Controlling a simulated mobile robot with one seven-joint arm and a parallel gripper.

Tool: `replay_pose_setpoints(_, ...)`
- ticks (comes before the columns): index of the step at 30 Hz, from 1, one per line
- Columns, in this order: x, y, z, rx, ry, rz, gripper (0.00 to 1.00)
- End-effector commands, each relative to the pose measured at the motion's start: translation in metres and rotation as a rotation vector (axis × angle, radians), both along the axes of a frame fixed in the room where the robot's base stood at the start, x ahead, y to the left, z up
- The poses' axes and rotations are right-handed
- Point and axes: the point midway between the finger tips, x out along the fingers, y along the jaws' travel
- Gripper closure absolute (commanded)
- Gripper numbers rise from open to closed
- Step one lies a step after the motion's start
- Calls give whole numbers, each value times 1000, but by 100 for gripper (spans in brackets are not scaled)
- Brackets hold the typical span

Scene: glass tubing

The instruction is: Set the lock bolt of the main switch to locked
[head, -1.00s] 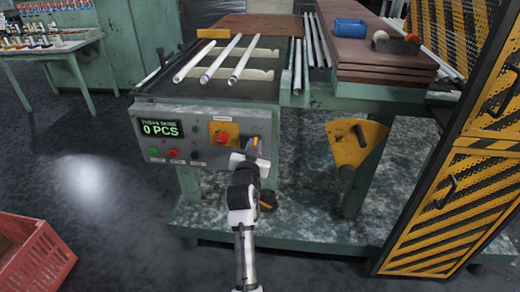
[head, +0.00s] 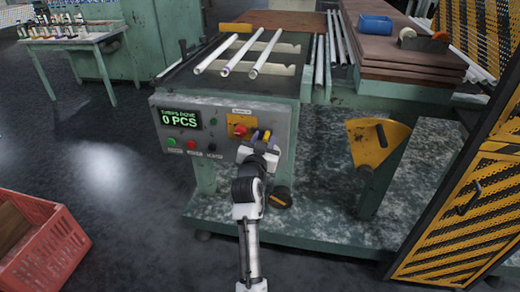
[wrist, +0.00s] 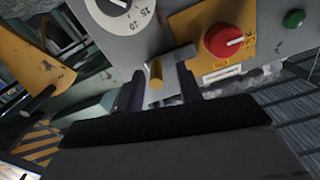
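The main switch appears as a red knob on a yellow plate (head: 240,129) on the grey control panel; the red knob (wrist: 223,40) is also in the wrist view. Just left of it in the wrist view is a metal piece with a short brass-coloured pin (wrist: 155,73), which looks like the lock bolt. My gripper (wrist: 160,88) has its two dark fingers apart, one on each side of the pin. I cannot tell whether they touch it. In the head view my gripper (head: 262,140) is at the panel's right part and hides the bolt.
A white numbered dial (wrist: 115,14) and a green button (wrist: 293,18) are close by. Glass tubes (head: 238,52) lie above the panel. A yellow quadrant guard (head: 378,142) stands to the right. A red crate (head: 45,250) is on the floor at left.

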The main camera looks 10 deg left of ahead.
Motion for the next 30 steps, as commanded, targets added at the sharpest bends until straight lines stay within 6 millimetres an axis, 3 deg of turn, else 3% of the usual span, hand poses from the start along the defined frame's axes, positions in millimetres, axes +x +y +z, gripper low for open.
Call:
replay_pose_setpoints(18, -119, 6, -1, 0, -1, 4, 64)
replay_pose_setpoints(24, -133, 7, 0, 1, -1, 3, 64)
replay_pose_setpoints(30, -134, 7, 0, 1, 0, 2, 64)
